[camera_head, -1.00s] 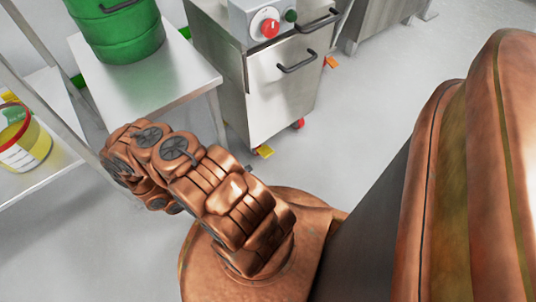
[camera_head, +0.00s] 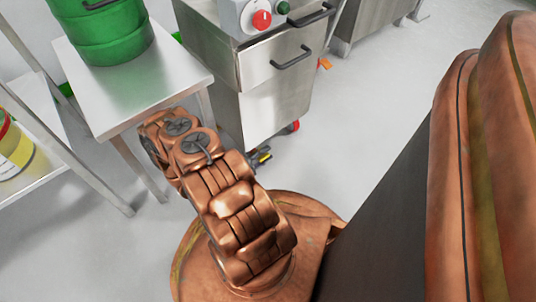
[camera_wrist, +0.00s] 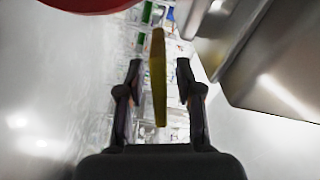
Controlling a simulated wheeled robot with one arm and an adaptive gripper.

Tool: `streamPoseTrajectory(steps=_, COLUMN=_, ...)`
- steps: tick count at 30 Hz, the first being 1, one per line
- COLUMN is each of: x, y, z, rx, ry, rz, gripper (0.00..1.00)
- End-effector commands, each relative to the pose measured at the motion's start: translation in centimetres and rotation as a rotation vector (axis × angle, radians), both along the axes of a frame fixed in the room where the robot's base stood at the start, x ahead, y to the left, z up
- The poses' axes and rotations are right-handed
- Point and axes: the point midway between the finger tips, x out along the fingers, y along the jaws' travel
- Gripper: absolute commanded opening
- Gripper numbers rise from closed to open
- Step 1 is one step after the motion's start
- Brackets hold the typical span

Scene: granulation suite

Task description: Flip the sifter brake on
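A steel cabinet on red casters (camera_head: 275,105) stands at upper centre in the head view; I take it for the sifter. A narrow yellow bar (camera_wrist: 158,80), likely a caster's brake pedal, shows in the wrist view. My gripper (camera_wrist: 159,66) is open, with one dark finger on each side of the bar and visible gaps to both. In the head view my gripper (camera_head: 261,158) is small and low by the cabinet's lower left corner, mostly hidden by my arm. Another orange pedal (camera_head: 326,63) is at the cabinet's far right caster.
A steel table (camera_head: 150,85) with a green drum (camera_head: 105,30) stands left of the cabinet. A shelf (camera_head: 40,120) with a yellow bucket (camera_head: 12,150) is at far left. In the wrist view, a metal surface (camera_wrist: 280,70) is close on the right.

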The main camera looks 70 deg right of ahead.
Motion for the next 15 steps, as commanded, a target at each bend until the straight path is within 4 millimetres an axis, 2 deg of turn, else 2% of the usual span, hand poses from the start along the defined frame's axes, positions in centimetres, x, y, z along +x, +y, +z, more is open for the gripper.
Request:
streamPoseTrajectory(steps=6, x=-0.62, y=-1.08, z=-0.01, rx=-0.001, ry=-0.002, rz=-0.002, gripper=0.35)
streamPoseTrajectory(steps=15, x=-0.67, y=-1.15, z=0.04, rx=0.000, ry=-0.002, rz=-0.001, gripper=0.33)
